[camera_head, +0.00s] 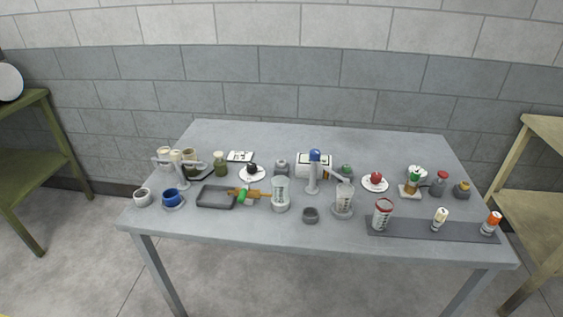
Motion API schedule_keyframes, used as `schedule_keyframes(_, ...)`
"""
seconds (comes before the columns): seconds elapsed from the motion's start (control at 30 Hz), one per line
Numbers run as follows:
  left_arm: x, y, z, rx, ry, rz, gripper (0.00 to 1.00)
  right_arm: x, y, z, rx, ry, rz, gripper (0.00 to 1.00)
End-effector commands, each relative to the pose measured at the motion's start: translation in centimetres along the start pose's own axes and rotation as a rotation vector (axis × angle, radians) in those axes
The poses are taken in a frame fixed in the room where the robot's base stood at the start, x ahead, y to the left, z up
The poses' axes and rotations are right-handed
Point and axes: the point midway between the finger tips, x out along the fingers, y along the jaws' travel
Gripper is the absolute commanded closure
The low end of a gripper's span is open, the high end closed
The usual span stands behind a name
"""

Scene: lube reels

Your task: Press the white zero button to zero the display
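No white zero button can be made out at this size. A flat white device with dark markings (240,156) lies at the back, left of the middle. I cannot tell which of these, if either, carries the display and the button. Neither of my grippers is in view.
Jars, cups and small bottles crowd the table. A dark tray (207,203) lies left of the middle. A dark mat (408,232) at the front right bears a red-rimmed container (382,215) and two small bottles. Side benches stand left and right.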

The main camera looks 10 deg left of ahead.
Motion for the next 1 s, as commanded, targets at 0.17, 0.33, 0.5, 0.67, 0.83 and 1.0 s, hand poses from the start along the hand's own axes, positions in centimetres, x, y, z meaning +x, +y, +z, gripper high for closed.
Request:
schedule_keyframes(0.17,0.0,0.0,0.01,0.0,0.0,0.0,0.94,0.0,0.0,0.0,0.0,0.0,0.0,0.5)
schedule_keyframes(0.33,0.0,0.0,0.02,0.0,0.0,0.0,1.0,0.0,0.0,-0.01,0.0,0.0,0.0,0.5)
schedule_keyframes(0.5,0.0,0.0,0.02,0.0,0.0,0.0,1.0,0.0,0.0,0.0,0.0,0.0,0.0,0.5)
schedule_keyframes(0.67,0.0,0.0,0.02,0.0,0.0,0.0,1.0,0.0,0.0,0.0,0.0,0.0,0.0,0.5)
schedule_keyframes(0.83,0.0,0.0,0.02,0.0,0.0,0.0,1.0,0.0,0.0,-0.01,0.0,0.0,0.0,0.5)
schedule_keyframes(1.0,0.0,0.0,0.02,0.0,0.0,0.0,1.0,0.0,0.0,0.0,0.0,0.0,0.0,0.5)
